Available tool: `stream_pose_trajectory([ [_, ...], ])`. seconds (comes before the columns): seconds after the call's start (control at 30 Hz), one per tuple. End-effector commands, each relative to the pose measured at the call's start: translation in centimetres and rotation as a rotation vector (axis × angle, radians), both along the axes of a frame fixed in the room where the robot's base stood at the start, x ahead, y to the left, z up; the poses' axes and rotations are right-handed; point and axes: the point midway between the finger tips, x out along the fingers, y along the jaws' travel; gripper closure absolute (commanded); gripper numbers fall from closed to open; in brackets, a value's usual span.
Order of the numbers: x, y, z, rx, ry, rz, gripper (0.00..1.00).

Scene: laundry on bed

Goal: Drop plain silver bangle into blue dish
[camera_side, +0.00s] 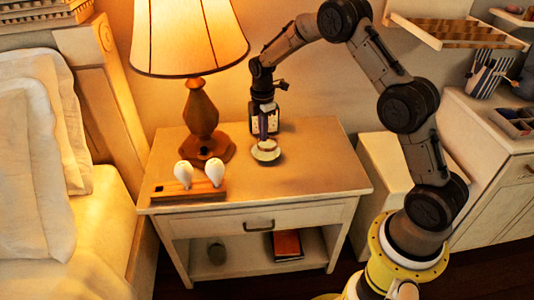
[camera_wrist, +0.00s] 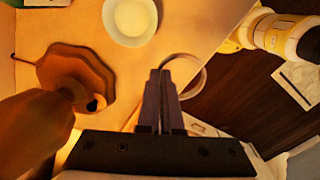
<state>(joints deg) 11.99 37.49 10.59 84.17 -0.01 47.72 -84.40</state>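My gripper (camera_side: 264,137) points down over the nightstand, close above a small round pale dish (camera_side: 266,155). The dish looks whitish in the warm light, with only a faint cool tint; it also shows in the wrist view (camera_wrist: 131,20). In the wrist view my gripper's fingers (camera_wrist: 160,74) are together on the silver bangle (camera_wrist: 205,74), a thin ring reaching out to the right of the fingertips. In that view the bangle appears beside the dish, below and right of it. The bangle is too small to make out clearly in the side view.
A lamp (camera_side: 201,115) stands on the nightstand (camera_side: 310,170) left of my gripper. Two white bulb-like objects (camera_side: 215,172) sit on a wooden block (camera_side: 170,190) at the front left. The nightstand top to the right is clear.

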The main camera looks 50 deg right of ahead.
Motion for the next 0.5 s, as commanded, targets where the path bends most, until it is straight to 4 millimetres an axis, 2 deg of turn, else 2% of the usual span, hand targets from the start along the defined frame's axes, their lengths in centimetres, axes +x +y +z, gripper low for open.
stream_pose_trajectory([
  [0.03,1.4,-1.4,-0.1,0.0,-0.001,-0.004,1.0],
  [0.2,4.5,-5.3,-0.1,0.0,-0.001,-0.003,1.0],
  [0.4,6.4,-8.5,-0.1,0.0,-0.001,-0.001,1.0],
  [0.5,6.8,-9.3,-0.2,0.0,0.0,0.0,1.0],
])
